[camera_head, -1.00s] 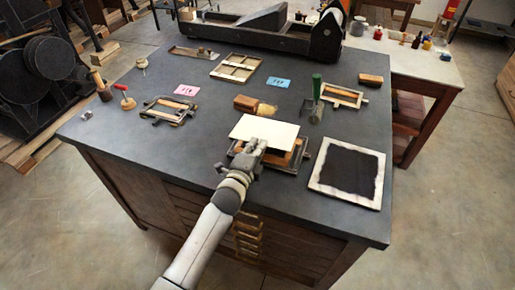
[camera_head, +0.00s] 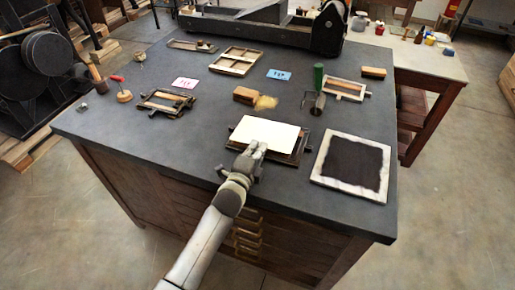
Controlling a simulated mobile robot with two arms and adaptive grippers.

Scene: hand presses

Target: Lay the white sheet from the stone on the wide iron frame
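The white sheet (camera_head: 265,132) is flat and level over the wide iron frame (camera_head: 301,147) near the front of the dark table. It covers most of the frame, whose right side and near edge show. Whether the sheet touches the frame all round I cannot tell. My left gripper (camera_head: 257,148) comes in from the front, its fingers closed on the sheet's near edge. The stone (camera_head: 352,163), a pale slab with a dark square on top, lies to the right of the frame with no sheet on it. My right gripper is not in view.
A brush (camera_head: 255,98) lies behind the sheet, and a green-handled tool (camera_head: 318,88) stands to its right. Smaller frames (camera_head: 166,102) (camera_head: 345,89) and two cards (camera_head: 185,83) (camera_head: 279,75) lie farther back. A long dark press (camera_head: 265,22) stands at the back. The table's front left is clear.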

